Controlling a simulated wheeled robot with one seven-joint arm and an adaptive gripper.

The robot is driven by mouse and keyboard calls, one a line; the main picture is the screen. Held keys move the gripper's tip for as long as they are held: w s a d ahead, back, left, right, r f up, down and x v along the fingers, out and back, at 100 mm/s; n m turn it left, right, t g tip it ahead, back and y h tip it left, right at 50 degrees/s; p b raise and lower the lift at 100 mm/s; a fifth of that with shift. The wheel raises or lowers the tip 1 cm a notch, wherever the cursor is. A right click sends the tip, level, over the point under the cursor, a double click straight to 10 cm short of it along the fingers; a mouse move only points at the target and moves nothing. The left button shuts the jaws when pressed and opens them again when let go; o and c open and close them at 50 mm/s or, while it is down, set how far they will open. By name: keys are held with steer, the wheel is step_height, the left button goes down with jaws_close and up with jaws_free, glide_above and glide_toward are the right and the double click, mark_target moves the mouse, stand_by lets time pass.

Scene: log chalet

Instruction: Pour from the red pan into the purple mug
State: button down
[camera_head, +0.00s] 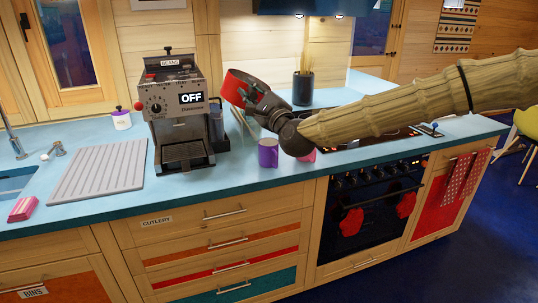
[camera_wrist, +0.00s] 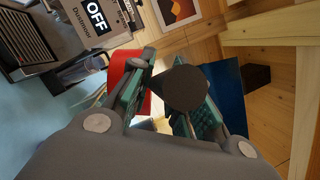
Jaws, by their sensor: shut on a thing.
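The red pan (camera_head: 236,88) is held in the air, tilted, to the right of the coffee machine and above the counter. My gripper (camera_head: 262,106) is shut on its dark handle. In the wrist view the dark handle end (camera_wrist: 184,88) sits between the green-padded fingers of my gripper (camera_wrist: 158,98), and part of the red pan (camera_wrist: 138,66) shows behind them. The purple mug (camera_head: 268,153) stands upright on the counter near the front edge, below and slightly right of the pan, apart from it. The pan's contents cannot be made out.
The coffee machine (camera_head: 180,112) stands close left of the pan. A pink object (camera_head: 306,154) is partly hidden behind my wrist, right of the mug. A dark pot with a plant (camera_head: 303,88) stands behind. A ribbed drainer (camera_head: 100,170) lies at left.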

steer(key=shift+r, duration=0.2)
steer(key=shift+r+n+g+p, duration=0.4)
steer(key=shift+r+n+p, duration=0.25)
steer(key=shift+p, duration=0.35)
steer(key=n+p, duration=0.1)
steer(key=p, duration=0.1)
steer(key=r+n+g+p, duration=0.1)
steer(key=n+p, duration=0.1)
steer(key=shift+g, duration=0.3)
steer(key=shift+n+p, duration=0.45)
steer(key=shift+f, duration=0.25)
